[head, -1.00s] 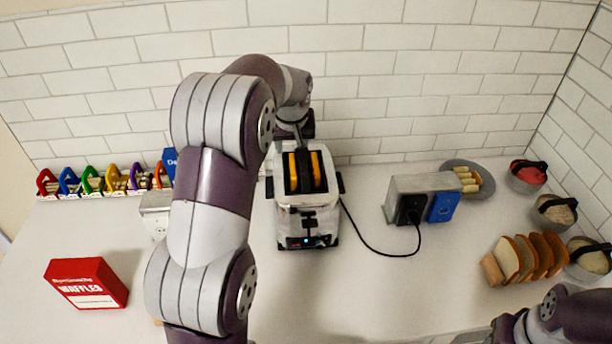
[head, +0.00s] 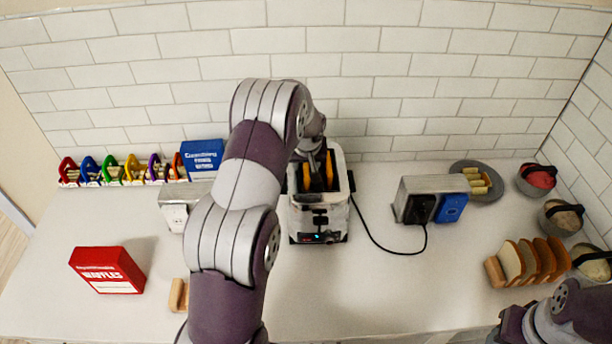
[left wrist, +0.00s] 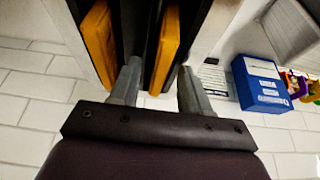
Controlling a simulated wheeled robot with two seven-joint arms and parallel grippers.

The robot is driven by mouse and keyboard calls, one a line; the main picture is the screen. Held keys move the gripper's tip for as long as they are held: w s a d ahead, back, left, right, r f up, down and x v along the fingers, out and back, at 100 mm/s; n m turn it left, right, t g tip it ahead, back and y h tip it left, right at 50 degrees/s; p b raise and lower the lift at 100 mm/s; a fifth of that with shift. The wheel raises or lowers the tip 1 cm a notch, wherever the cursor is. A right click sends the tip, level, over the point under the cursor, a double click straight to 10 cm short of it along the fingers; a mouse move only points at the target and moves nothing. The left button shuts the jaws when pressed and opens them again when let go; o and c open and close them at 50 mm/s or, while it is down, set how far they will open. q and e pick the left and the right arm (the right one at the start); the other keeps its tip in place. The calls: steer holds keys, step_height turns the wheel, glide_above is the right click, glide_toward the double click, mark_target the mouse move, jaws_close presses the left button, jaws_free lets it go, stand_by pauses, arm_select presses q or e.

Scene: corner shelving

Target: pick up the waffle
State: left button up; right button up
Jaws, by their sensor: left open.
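Two golden waffles stand upright in the slots of the silver toaster (head: 319,222). In the head view, one waffle (head: 330,168) is in the right slot and the other (head: 306,178) is in the left slot, partly covered by my gripper. My left gripper (head: 318,155) is above the toaster, pointing down. In the left wrist view its open fingers (left wrist: 158,82) lie on either side of one waffle (left wrist: 166,48); I cannot tell whether they touch it. The other waffle (left wrist: 98,45) is outside the fingers. My right gripper is not visible; only part of its arm shows.
A red waffle box (head: 107,271) lies at left. A blue box (head: 202,158) and a metal outlet box (head: 173,210) stand left of the toaster. Another outlet box (head: 432,187), with a cord to the toaster, stands at right. Bread slices (head: 530,262) and bowls are farther right.

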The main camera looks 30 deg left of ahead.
arm_select(q)
steer(key=shift+f, duration=0.1)
steer(key=shift+c, duration=0.3)
jaws_close()
